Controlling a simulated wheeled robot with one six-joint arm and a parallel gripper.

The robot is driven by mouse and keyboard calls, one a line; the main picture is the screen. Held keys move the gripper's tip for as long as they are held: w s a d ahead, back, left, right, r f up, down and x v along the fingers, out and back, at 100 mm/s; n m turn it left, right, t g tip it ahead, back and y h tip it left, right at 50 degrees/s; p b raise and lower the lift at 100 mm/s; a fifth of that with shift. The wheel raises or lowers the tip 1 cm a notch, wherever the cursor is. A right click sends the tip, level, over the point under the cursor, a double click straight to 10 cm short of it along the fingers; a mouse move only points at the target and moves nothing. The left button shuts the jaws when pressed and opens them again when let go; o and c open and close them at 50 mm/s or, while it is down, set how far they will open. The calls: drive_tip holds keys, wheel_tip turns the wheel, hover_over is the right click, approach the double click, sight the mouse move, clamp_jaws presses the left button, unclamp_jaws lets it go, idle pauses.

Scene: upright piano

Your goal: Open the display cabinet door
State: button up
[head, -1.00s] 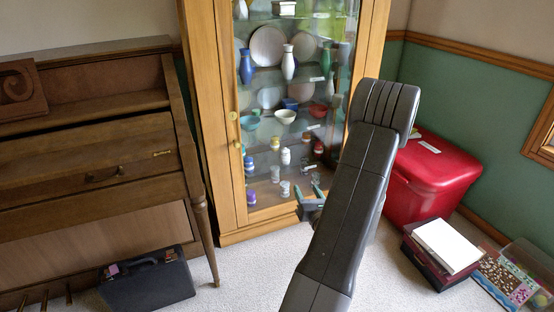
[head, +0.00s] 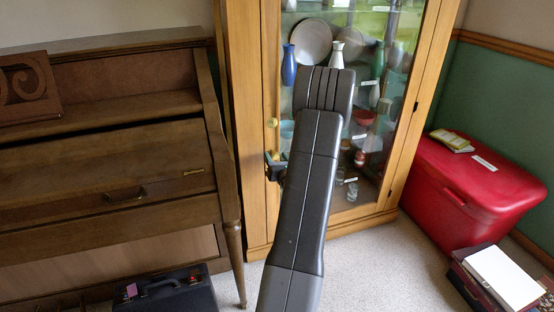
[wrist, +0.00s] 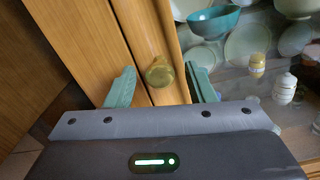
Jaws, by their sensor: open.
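The wooden display cabinet (head: 236,110) has a glass-fronted door (head: 271,75), which looks closed. A round brass knob (head: 273,122) shows on the door's left stile in the head view. In the wrist view a brass knob (wrist: 159,72) sits between the two teal fingertips, beside the seam between two wooden uprights. My gripper (head: 274,166) is open, at the door's left side below the upper knob, partly hidden by my arm. In the wrist view my gripper (wrist: 160,80) has a finger either side of the knob, with gaps; contact is not visible.
Dishes and vases, including a teal bowl (wrist: 213,20), stand behind the glass. An upright piano (head: 110,170) is close on the left, with a black case (head: 165,293) below it. A red chest (head: 470,185) stands right of the cabinet. Carpet (head: 375,270) in front is clear.

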clamp_jaws()
drive_tip(key=shift+s, duration=0.15)
